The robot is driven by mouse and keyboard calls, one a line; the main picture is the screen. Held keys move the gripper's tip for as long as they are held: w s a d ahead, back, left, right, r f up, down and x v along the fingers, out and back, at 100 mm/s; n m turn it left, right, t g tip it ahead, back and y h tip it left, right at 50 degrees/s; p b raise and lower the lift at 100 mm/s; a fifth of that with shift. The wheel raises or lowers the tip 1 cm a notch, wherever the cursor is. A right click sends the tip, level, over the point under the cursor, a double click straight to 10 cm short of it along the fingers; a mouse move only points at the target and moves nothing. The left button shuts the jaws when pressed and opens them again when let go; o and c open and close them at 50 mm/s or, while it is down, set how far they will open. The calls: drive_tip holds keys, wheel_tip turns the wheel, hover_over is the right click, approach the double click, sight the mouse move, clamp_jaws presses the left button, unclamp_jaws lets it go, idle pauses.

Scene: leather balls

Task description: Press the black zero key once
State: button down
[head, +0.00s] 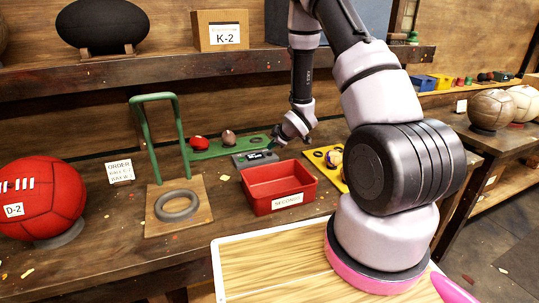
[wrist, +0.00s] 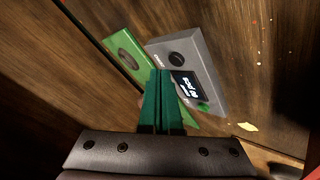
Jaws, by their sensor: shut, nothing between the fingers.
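A small grey device (head: 254,160) stands on the workbench, just behind the red bin. In the wrist view the device (wrist: 205,65) shows a round black key (wrist: 182,58), a dark lit display (wrist: 187,88) and a small green button or light (wrist: 203,106). The display text is too small to read surely. My gripper (head: 275,145) hangs over the device's right side in the head view. In the wrist view my gripper's green fingers (wrist: 160,73) are shut and empty, with the tips just beside the black key. I cannot tell how high they are above the device.
A red bin (head: 279,185) marked SECONDS stands in front of the device. A green holed rack (head: 226,147) with balls lies to its left, also close in the wrist view (wrist: 128,50). A yellow holed tray (head: 325,161) is on the right. A green frame (head: 150,135) stands further left.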

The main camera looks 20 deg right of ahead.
drive_tip(key=shift+r, duration=2.45)
wheel_tip(320, 180, up, 6)
drive_tip(key=m, duration=0.2)
hover_over(272, 156)
drive_tip(key=d, duration=0.2)
drive_tip(key=s+d+r+m+h, duration=0.1)
drive_tip(key=s+r+m+h, duration=0.15)
drive_tip(key=s+r, duration=0.45)
drive_tip(key=s+d+r+m+h, duration=0.15)
drive_tip(key=r+m, duration=0.25)
drive_tip(key=r, duration=0.7)
drive_tip(key=s+a+r+m+y, duration=0.1)
drive_tip(key=s+a+r+m, duration=0.1)
drive_tip(key=s, duration=0.6)
drive_tip(key=s+a+r+m+g+y, duration=0.1)
drive_tip(key=s+a+r+m, duration=0.1)
drive_tip(key=s+r, duration=0.3)
drive_tip(key=s+a+r+m+y, duration=0.1)
drive_tip(key=s+r+m, duration=0.2)
drive_tip(key=s, duration=0.8)
drive_tip(key=shift+s+a+r+m+g, duration=0.35)
drive_tip(key=shift+a+m+g, duration=0.05)
drive_tip(key=shift+m, duration=0.15)
